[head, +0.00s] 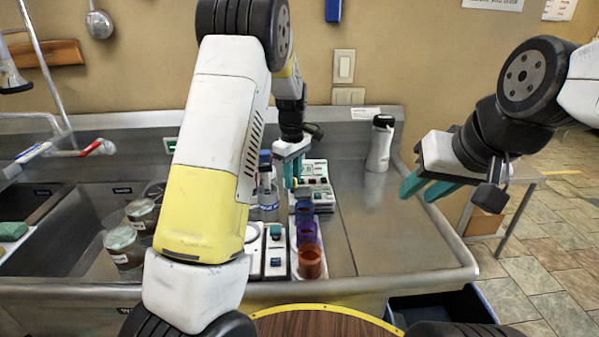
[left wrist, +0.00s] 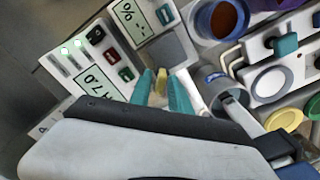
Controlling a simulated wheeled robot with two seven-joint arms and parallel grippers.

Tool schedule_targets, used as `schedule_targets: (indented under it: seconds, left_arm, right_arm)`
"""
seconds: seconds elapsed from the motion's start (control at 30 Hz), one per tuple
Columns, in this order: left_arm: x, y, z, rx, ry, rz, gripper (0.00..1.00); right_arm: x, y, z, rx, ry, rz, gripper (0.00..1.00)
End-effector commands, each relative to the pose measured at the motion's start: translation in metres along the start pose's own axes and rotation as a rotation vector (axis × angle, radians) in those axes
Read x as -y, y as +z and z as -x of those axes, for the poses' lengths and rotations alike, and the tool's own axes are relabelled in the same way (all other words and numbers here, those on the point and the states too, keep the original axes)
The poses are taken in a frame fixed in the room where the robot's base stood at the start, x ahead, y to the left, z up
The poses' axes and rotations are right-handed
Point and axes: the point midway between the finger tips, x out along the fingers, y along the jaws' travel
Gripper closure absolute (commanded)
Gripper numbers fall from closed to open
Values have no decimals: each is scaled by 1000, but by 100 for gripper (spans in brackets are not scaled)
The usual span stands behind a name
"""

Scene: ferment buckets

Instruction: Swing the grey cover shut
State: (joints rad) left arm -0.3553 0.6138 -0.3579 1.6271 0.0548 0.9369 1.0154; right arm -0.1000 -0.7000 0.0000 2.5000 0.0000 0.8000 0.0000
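A small grey plate (left wrist: 168,46), which may be the grey cover, lies beside a percent display in the left wrist view. Its hinge and how far it stands open cannot be made out. My left gripper (left wrist: 162,76) has its teal fingers apart just below the plate, with a small yellow piece (left wrist: 160,87) showing between them; whether they touch it is unclear. In the head view my left gripper (head: 293,168) hangs over the instruments on the counter, and my arm hides part of them. My right gripper (head: 425,187) is open and empty above the counter's right end.
Purple and orange cups (head: 310,262) stand in a row in front of the instruments. A white bottle (head: 380,143) stands at the back right. Lidded jars (head: 123,247) stand in the sink area at left. The steel counter (head: 400,230) is clear at right.

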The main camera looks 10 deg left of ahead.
Motion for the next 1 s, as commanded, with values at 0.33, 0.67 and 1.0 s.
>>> schedule_targets:
  seconds: [0.33,0.67,1.0]
  left_arm:
    - [1,0,0,1,-3,-2,68]
    - [0,0,46,-1,1,-3,68]
    - [0,0,77,1,-2,-1,68]
  right_arm:
    - [0,0,0,0,0,0,68]
    - [0,0,0,0,0,0,68]
    - [0,0,0,0,0,0,68]
